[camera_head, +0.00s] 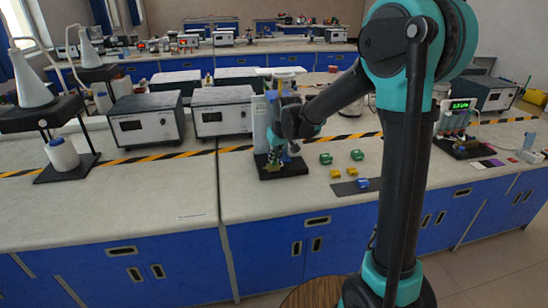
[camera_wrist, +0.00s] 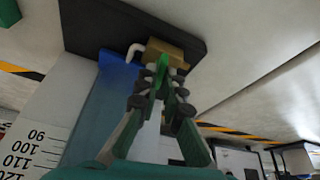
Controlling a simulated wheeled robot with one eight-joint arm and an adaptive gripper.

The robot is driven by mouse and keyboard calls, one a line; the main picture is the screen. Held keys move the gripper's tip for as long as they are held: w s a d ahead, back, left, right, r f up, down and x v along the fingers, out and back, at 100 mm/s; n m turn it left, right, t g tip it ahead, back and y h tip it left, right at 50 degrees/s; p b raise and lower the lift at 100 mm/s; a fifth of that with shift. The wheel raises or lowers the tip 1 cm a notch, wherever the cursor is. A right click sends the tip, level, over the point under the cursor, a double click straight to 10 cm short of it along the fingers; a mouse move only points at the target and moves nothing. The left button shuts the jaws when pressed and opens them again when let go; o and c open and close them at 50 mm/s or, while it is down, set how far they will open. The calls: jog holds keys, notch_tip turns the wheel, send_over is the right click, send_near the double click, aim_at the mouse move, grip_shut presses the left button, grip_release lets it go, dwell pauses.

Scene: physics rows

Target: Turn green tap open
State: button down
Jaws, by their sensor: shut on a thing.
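The green tap (camera_wrist: 162,65) is a small narrow lever on a brass-coloured block (camera_wrist: 172,50) in the wrist view. My gripper (camera_wrist: 160,82) is shut on the tap, with its two fingertips on either side of it. A white bent spout (camera_wrist: 134,50) sticks out beside the block. A blue-filled vessel with a printed scale (camera_wrist: 52,140) stands beside them. In the head view my gripper (camera_head: 286,150) is at the stand's foot and mostly hides the tap. How far the tap is turned cannot be told.
The stand's black base (camera_head: 285,174) sits on the pale bench. Green and yellow blocks (camera_head: 350,172) and a dark mat (camera_head: 346,188) lie to the right. Grey boxed instruments (camera_head: 222,112) stand to the left. The front of the bench is mostly clear.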

jog(key=n, duration=0.2)
jog(key=n+g+y, duration=0.1)
jog(key=n, duration=0.3)
jog(key=shift+w+d+g+y, duration=0.25)
jog(key=shift+g+y, duration=0.05)
jog(key=shift+y, duration=0.1)
jog(key=n+g, duration=0.1)
jog(key=n, duration=0.2)
jog(key=n+g, duration=0.1)
jog(key=n, duration=0.2)
jog(key=shift+w+y, duration=0.2)
jog(key=shift+y, duration=0.1)
jog(key=shift+n, duration=0.3)
jog(key=c, duration=1.7)
grip_release()
jog(key=v, duration=1.2)
jog(key=shift+w, duration=0.15)
